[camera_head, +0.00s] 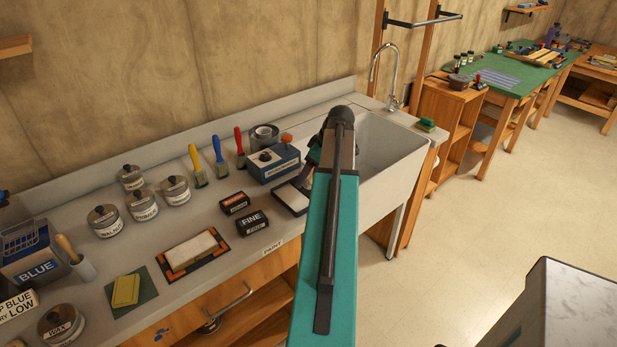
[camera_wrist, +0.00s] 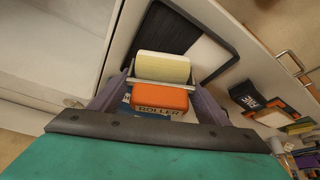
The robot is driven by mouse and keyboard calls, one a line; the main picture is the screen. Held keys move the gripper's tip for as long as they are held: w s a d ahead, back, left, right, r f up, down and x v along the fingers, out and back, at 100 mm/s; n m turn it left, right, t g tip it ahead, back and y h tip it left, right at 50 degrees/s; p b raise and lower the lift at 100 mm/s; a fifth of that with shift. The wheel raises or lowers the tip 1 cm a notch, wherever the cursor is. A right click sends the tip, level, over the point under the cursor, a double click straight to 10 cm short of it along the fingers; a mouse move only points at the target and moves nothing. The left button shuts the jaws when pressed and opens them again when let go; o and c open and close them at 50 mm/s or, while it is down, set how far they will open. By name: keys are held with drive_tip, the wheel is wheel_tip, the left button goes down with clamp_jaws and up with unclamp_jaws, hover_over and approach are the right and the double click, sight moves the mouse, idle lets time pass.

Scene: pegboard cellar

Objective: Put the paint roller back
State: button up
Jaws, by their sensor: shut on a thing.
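The paint roller, with a cream sleeve (camera_wrist: 163,67), a thin metal frame and an orange handle (camera_wrist: 160,96), shows in the wrist view. My gripper (camera_wrist: 160,88) is shut on it, with a finger on either side. In the head view this mat (camera_head: 292,197) lies just left of my arm, near the sink. I cannot tell whether the roller touches the mat.
The sink (camera_head: 393,150) is right of my arm. A blue box (camera_head: 273,163) stands behind the mat. Two black blocks (camera_head: 249,222), an orange-edged mat (camera_head: 194,253), upright brushes (camera_head: 219,160) and several lidded tins (camera_head: 143,205) fill the counter to the left.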

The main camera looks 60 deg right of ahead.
drive_tip(key=shift+f+p, duration=0.4)
drive_tip(key=shift+f, duration=0.85)
drive_tip(key=shift+f, duration=0.1)
drive_tip(key=o, duration=1)
drive_tip(key=shift+r, duration=0.2)
drive_tip(key=shift+b+v, duration=1.3)
drive_tip(key=shift+v, duration=4.65)
